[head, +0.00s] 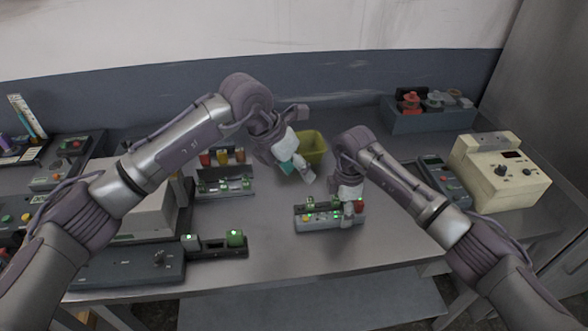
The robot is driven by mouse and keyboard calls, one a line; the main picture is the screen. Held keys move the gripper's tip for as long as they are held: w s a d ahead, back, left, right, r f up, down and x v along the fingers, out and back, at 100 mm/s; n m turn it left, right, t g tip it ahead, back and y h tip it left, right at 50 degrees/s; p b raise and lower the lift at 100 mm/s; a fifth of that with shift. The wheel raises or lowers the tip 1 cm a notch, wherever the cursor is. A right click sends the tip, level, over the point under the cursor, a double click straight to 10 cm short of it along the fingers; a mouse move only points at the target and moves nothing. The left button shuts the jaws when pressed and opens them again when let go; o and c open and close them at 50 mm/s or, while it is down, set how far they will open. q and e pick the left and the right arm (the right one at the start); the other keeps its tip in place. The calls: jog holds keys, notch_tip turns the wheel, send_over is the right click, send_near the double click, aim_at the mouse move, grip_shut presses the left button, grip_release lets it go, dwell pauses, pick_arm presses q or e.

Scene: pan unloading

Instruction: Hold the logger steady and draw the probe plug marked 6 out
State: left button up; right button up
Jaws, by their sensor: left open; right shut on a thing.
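The logger (325,224) seems to be the small grey box at the middle front of the table, with green lights and small coloured buttons on its face. Small greenish plugs (311,202) stand along its top. Their markings are too small to read, so I cannot tell which is 6. My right gripper (348,208) is shut on the logger's right end and hides part of it. My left gripper (297,169) is open, above the table, behind and to the left of the logger. It is apart from the logger and the plugs.
A yellow-green bin (313,146) stands behind my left gripper. Similar grey units with green lights stand at left (225,187) and front left (215,247). A cream meter box (499,171) is at right. A grey crate (432,122) stands at the back right. The table's front middle is clear.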

aim_at(310, 197)
pick_arm(q)
jog(key=d+f+m, duration=0.1)
jog(key=f, duration=0.2)
jog(key=w+d+f+m, duration=0.1)
jog(key=f, duration=0.3)
jog(key=w+d+f+m, duration=0.1)
jog(key=f, duration=0.3)
jog(key=shift+w+d+f+m+y, duration=0.25)
jog(key=shift+m+y, duration=0.15)
grip_shut()
dwell(0.4)
